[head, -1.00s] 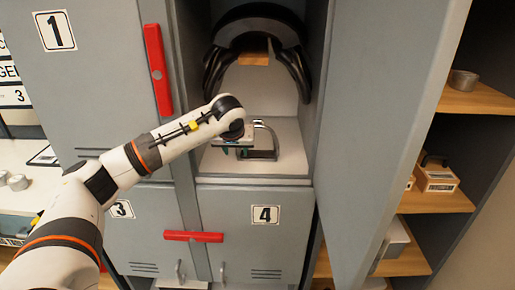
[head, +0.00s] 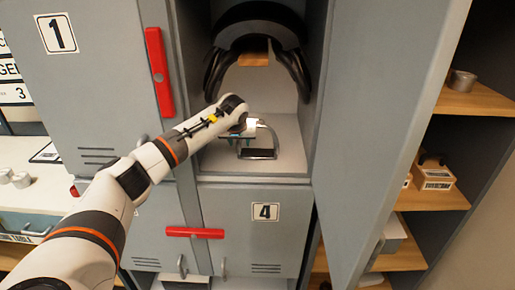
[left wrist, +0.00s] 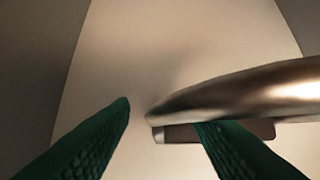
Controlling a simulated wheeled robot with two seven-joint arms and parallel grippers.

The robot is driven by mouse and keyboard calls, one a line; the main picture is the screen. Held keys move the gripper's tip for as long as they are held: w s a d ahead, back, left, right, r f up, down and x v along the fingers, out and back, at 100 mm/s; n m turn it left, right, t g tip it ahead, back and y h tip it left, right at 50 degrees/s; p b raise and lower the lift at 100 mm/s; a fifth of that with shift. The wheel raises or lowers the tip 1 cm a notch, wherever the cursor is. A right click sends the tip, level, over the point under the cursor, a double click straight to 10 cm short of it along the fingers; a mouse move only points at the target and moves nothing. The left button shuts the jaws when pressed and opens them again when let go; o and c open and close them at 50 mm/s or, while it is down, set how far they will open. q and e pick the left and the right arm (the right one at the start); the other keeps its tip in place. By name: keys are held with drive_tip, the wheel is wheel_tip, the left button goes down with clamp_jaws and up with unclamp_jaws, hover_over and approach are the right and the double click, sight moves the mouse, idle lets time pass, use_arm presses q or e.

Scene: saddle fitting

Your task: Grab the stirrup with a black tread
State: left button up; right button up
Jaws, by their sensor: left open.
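The stirrup (head: 272,134), a metal arch with a dark tread (head: 258,154), stands on the floor of the open upper locker. My left gripper (head: 236,139) is inside this locker, at the stirrup's left side, partly hidden by my wrist. In the left wrist view its two green fingers (left wrist: 164,112) are apart. The stirrup's shiny metal (left wrist: 240,92) reaches in from the right, with its end between the fingertips in the picture. The right-hand finger overlaps the tread (left wrist: 178,134). I cannot tell whether a finger touches the stirrup. My right gripper is out of view.
A black saddle (head: 258,27) hangs above in the same locker. The open locker door (head: 385,120) stands to the right. Locker 1 (head: 95,95) and locker 4 (head: 240,240) are closed. Wooden shelves (head: 478,99) with small items are at the far right.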

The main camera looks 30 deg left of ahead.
use_arm(q)
drive_tip(key=shift+c, duration=0.2)
drive_tip(key=shift+r, duration=0.1)
clamp_jaws()
